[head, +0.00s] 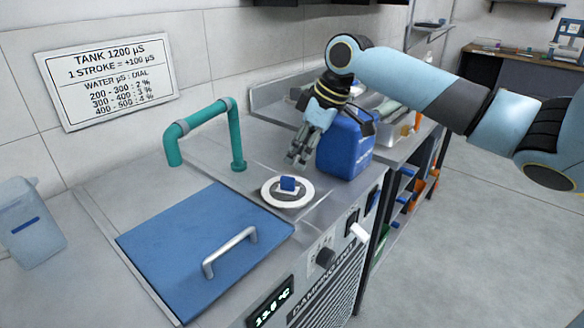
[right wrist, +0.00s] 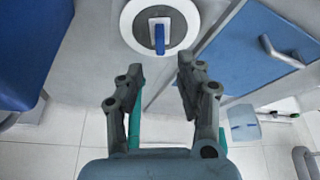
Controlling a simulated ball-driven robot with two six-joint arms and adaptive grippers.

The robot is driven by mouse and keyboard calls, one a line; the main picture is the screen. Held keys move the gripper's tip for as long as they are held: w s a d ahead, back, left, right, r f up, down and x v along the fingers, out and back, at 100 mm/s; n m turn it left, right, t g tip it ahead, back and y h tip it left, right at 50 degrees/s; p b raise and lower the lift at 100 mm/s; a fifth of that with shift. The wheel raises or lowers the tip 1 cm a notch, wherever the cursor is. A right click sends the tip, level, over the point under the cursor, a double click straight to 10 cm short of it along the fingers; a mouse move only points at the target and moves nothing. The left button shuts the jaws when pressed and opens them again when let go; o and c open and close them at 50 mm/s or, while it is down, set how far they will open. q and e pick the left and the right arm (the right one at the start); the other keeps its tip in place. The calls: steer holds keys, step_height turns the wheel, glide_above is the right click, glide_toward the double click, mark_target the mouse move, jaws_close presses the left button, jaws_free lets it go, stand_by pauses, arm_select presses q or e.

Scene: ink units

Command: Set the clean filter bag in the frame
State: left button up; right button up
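My right gripper (head: 300,156) hangs fingers-down above the counter, just left of the blue canister. In the right wrist view its two fingers (right wrist: 158,78) stand apart with nothing between them. Beyond the fingertips is a round grey disc in a white ring (right wrist: 127,27), with an upright blue tab (right wrist: 159,36) at its middle. In the head view the ring (head: 267,197) lies flat on the counter, the blue tab (head: 287,184) on top, below the gripper and apart from it. I cannot make out a clean filter bag or a bag frame. My left gripper is not in view.
The blue canister (head: 344,150) stands close behind the ring. A blue lid (head: 185,250) with a metal handle (head: 230,250) covers the front left. A teal pipe (head: 200,118) arches over the back. A translucent jug (head: 30,225) stands far left.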

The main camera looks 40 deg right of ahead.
steer(key=v, duration=0.5)
steer(key=shift+s+r, duration=0.1)
steer(key=shift+r, duration=0.1)
